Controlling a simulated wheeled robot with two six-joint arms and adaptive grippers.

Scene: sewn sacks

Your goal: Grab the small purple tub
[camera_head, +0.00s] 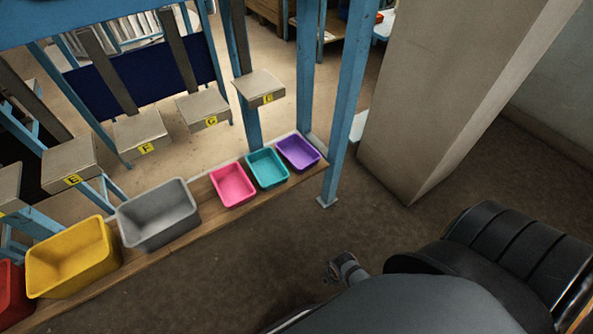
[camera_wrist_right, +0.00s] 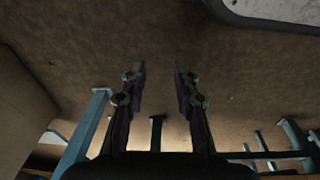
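The small purple tub (camera_head: 298,153) stands empty at the right end of a wooden shelf (camera_head: 215,217), next to a blue post, in the head view. The purple tub cannot be made out in that view. In the head view my right arm fills the lower right, well apart from the tub. My left gripper is in neither view.
Left of the purple tub are a teal tub (camera_head: 267,168), a pink tub (camera_head: 233,185), a grey tub (camera_head: 158,214), a yellow tub (camera_head: 72,257) and a red tub (camera_head: 12,294). A blue post (camera_head: 349,100) and a pale pillar (camera_head: 440,90) stand right of the shelf. Floor in front is clear.

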